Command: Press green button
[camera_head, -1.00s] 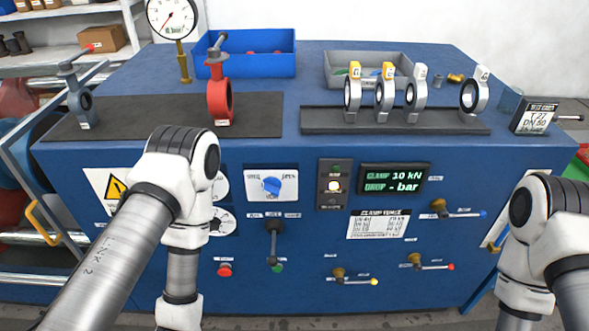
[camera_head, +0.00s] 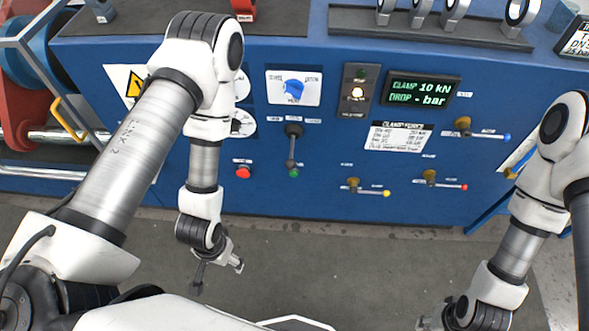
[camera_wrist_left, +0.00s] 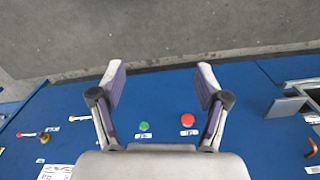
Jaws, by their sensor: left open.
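The green button (camera_head: 293,173) is a small round button low on the blue panel, just below a black lever. It also shows in the left wrist view (camera_wrist_left: 144,126), between my open fingers near their bases, with a white label by it. The red button (camera_head: 243,172) sits to its left in the head view. My left gripper (camera_head: 217,275) is open and empty, below and left of the green button, apart from the panel. Its spread fingers show in the left wrist view (camera_wrist_left: 160,72). My right gripper (camera_head: 436,320) is at the bottom edge, partly cut off; its jaw state is unclear.
The black lever (camera_head: 291,145) hangs directly above the green button. Small valve handles (camera_head: 368,190) stick out to the right. A blue knob (camera_head: 293,87) and a lit display (camera_head: 421,90) are higher up. The grey floor (camera_head: 330,250) before the panel is clear.

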